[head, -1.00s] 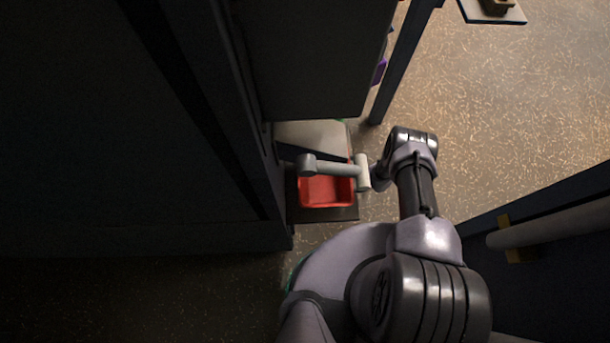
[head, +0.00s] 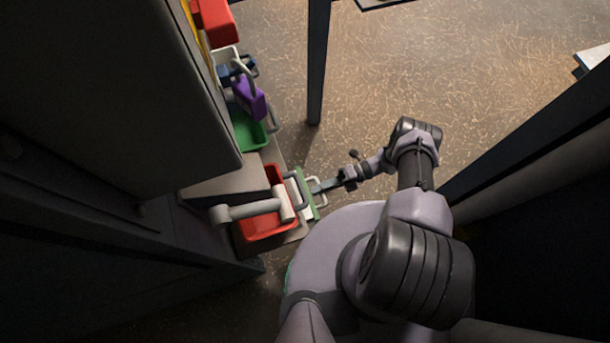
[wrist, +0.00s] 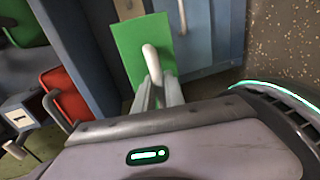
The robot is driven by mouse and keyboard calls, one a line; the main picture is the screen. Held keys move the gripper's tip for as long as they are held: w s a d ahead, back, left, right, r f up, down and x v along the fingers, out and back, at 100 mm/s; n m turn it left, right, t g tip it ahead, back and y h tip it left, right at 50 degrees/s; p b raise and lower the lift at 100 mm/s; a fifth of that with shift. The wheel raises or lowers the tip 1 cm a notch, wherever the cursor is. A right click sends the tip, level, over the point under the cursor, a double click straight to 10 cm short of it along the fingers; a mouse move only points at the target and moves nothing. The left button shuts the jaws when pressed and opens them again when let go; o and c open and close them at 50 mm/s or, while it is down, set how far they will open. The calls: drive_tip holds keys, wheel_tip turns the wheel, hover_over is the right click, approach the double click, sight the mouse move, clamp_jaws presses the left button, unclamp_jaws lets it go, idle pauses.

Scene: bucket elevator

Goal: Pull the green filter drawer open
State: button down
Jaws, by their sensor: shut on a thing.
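The green filter drawer (wrist: 133,42) shows in the wrist view as a flat green front with a pale bar handle (wrist: 150,62). My gripper (wrist: 157,84) is shut on this handle, its two pale fingers on either side of it. In the head view the green front (head: 311,206) is a narrow strip low beside the cabinet, and my gripper (head: 318,187) reaches it from the right. I cannot tell how far the drawer stands out from the cabinet.
A red bin (head: 262,222) sits left of the green front, under a grey bar handle (head: 250,209). A green bin (head: 248,130), a purple block (head: 249,98) and a red bin (head: 217,22) line the machine farther back. A dark post (head: 316,65) stands behind.

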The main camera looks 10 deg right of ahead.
drive_tip(key=shift+w+d, duration=0.15)
drive_tip(key=shift+d, duration=0.45)
drive_tip(key=c, duration=1.4)
unclamp_jaws()
